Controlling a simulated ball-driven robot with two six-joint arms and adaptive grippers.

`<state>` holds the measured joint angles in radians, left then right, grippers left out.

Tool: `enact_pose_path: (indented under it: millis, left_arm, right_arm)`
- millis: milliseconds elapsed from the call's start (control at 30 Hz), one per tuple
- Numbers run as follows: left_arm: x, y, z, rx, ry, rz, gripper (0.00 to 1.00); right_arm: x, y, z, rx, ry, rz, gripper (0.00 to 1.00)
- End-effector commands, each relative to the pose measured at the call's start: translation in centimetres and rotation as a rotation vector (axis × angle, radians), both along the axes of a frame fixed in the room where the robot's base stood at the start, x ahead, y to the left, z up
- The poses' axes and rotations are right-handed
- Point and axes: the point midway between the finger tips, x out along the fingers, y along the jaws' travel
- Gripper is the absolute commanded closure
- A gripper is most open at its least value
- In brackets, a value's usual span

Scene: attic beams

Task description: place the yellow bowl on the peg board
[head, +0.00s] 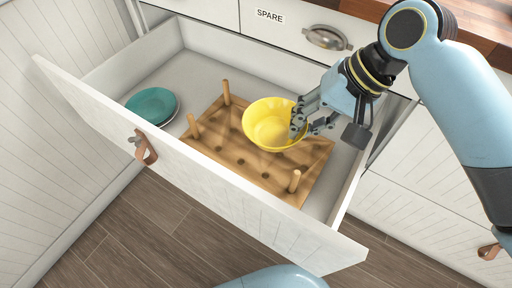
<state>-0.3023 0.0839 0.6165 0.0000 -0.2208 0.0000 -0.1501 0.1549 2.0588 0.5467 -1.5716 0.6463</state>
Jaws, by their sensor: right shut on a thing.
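The yellow bowl (265,122) is in the middle of the head view, upright or nearly so, over the wooden peg board (228,160). My right gripper (301,127) is shut on the bowl's right rim. I cannot tell whether the bowl's base touches the board. The peg board lies in the open drawer. Its upright pegs (226,92) stand near the edges, with rows of holes between them. The bowl hides the board's back right part. My left gripper is not in view.
Teal plates (152,104) lie stacked in the drawer's left part. The drawer's front panel (200,170) and right side wall (350,188) rise around the board. A closed drawer labelled SPARE (290,25) is behind. A wooden countertop (480,45) is at the upper right.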

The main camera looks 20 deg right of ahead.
Motion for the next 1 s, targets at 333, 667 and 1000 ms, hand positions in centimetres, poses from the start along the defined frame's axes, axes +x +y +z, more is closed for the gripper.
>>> enact_pose_path:
  millis: [333, 667, 1000]
  left_arm:
    - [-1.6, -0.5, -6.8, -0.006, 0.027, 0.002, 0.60]
    - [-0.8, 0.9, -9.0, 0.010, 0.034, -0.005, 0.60]
    - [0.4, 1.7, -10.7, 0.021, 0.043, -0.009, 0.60]
  right_arm:
    - [0.0, 0.0, -6.7, 0.000, 0.002, 0.000, 1.00]
    - [5.6, -0.3, -10.4, 0.001, 0.000, -0.002, 1.00]
    - [11.4, -0.6, -13.6, 0.000, 0.000, 0.000, 1.00]
